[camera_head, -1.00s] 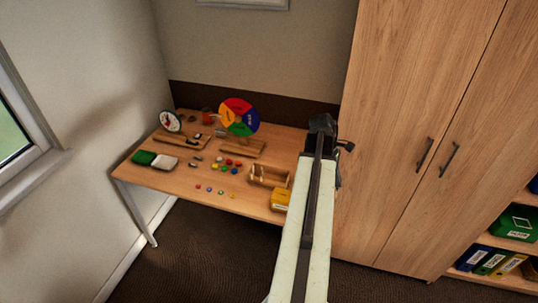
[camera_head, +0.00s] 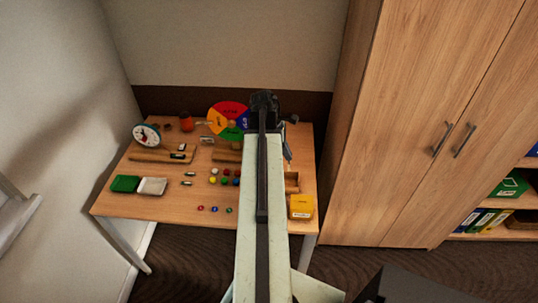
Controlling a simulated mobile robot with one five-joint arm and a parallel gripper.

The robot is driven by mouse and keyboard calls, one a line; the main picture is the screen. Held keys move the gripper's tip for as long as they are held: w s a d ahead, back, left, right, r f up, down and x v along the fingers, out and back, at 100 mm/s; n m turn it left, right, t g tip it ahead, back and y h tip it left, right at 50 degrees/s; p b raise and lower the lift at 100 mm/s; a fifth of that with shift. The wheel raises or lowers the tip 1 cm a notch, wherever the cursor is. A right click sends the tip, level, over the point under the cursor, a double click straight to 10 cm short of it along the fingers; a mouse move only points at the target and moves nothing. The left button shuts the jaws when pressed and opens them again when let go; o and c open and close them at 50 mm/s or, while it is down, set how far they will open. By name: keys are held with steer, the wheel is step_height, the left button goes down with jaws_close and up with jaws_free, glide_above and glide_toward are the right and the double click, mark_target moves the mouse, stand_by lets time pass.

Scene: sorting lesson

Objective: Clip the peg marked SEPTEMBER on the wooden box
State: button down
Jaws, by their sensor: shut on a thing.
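My arm reaches forward over the table, and my gripper (camera_head: 264,104) is at its far end, seen from behind in front of the coloured wheel. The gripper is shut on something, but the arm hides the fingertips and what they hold. The open wooden box (camera_head: 292,183) stands on the right part of the table, nearer to me than the gripper, mostly hidden behind my arm. Small pale pieces, perhaps pegs (camera_head: 188,174), lie left of the middle. No SEPTEMBER marking can be read.
A tall wooden cabinet (camera_head: 390,130) stands close on the right.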

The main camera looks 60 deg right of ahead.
steer(key=shift+s, duration=0.1)
step_height(320, 180, down, 10)
steer(key=w+b, duration=0.1)
steer(key=b, duration=0.8)
steer(key=shift+w+a+t, duration=0.2)
steer(key=shift+w+t, duration=0.2)
steer(key=shift+f+b, duration=0.1)
steer(key=shift+b, duration=0.25)
stand_by(0.7)
steer(key=shift+f+b, duration=0.7)
steer(key=shift+f+b, duration=0.8)
steer(key=shift+f, duration=0.05)
